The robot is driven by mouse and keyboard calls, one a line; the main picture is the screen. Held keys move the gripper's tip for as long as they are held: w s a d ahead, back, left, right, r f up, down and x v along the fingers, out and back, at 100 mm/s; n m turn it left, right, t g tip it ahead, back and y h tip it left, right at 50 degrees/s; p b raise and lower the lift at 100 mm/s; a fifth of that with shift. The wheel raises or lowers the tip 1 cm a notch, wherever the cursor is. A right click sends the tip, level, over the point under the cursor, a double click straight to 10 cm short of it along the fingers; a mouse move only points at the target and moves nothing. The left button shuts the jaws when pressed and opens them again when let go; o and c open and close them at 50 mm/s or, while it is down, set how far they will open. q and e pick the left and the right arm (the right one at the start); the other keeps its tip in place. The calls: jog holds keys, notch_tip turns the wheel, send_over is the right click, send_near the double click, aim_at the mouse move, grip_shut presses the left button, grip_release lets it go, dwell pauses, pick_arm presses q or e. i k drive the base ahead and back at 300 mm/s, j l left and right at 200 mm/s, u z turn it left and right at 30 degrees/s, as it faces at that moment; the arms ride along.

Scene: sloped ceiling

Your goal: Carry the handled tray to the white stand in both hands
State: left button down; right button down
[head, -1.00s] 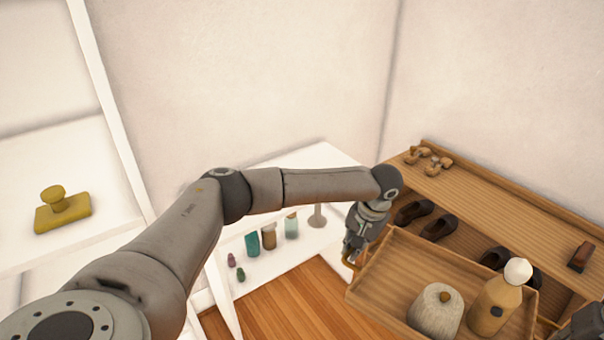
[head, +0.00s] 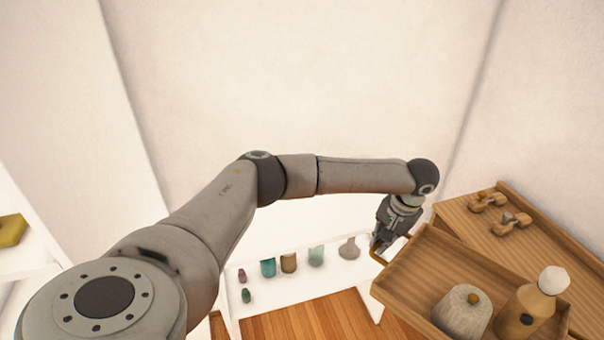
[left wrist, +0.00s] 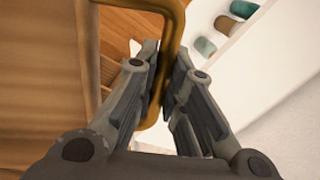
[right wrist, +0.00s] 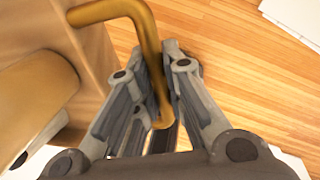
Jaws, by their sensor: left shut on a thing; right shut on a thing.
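The wooden handled tray (head: 425,277) is at the lower right of the head view. It carries a grey rounded jar (head: 462,312) and a tan bottle with a white top (head: 528,308), both upright. My left gripper (head: 380,245) is at the tray's left end. In the left wrist view, the left gripper (left wrist: 160,75) is shut on a brass handle (left wrist: 176,35). In the right wrist view, my right gripper (right wrist: 160,80) is shut on the other brass handle (right wrist: 115,10). The right gripper is outside the head view.
The white stand's shelf holds several small bottles, including a teal one (head: 268,267) and a grey flask (head: 349,248). A wooden rack (head: 465,215) with small wooden objects stands behind the tray at right. A yellow object (head: 11,230) is at far left. Wooden floor (head: 300,320) shows below.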

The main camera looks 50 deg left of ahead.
aim_at(305, 205)
jog(key=i+l+u, duration=0.1)
jog(key=i+u, duration=0.3)
jog(key=i, duration=0.7)
jog(key=i+u, duration=0.15)
jog(key=u, duration=0.25)
jog(key=i+u, duration=0.15)
jog(key=u, duration=1.1)
